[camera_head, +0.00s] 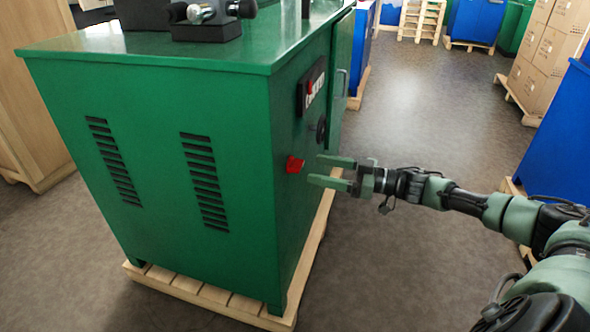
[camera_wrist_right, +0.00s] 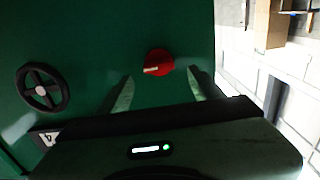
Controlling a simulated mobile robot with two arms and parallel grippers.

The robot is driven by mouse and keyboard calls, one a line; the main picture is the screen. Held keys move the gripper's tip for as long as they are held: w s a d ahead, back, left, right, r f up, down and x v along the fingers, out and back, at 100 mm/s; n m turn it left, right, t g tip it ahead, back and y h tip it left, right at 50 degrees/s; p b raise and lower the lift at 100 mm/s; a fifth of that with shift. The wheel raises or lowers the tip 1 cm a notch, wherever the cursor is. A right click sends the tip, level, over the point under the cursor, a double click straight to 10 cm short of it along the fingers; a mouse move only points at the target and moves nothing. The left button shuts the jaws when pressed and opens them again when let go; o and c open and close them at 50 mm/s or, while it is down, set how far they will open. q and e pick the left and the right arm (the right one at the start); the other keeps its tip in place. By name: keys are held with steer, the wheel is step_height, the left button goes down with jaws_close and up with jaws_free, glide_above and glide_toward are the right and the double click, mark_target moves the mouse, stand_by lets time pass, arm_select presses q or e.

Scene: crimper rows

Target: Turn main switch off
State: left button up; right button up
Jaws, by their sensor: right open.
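The main switch looks like a red rotary knob (camera_head: 294,164) on the side panel of the green machine cabinet (camera_head: 150,150). In the right wrist view the red knob (camera_wrist_right: 158,62) has a pale pointer mark and sits ahead of the fingers, between their lines. My right gripper (camera_head: 328,171) is open, its fingers pointing at the knob, with a small gap between fingertips and knob. In the right wrist view its two fingers (camera_wrist_right: 160,92) stand apart with nothing between them. My left gripper is not in view.
A black handwheel (camera_wrist_right: 42,88) is on the same panel, near the knob. A black control panel (camera_head: 311,85) is above. The cabinet stands on a wooden pallet (camera_head: 200,295). Blue cabinets (camera_head: 555,150) and stacked cartons (camera_head: 550,50) stand across the aisle. The grey floor (camera_head: 420,100) between is clear.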

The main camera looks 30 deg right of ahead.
mark_target(302, 166)
steer(key=x, duration=0.5)
steer(key=shift+w, duration=0.2)
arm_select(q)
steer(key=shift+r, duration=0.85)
arm_select(e)
steer(key=c, duration=1.4)
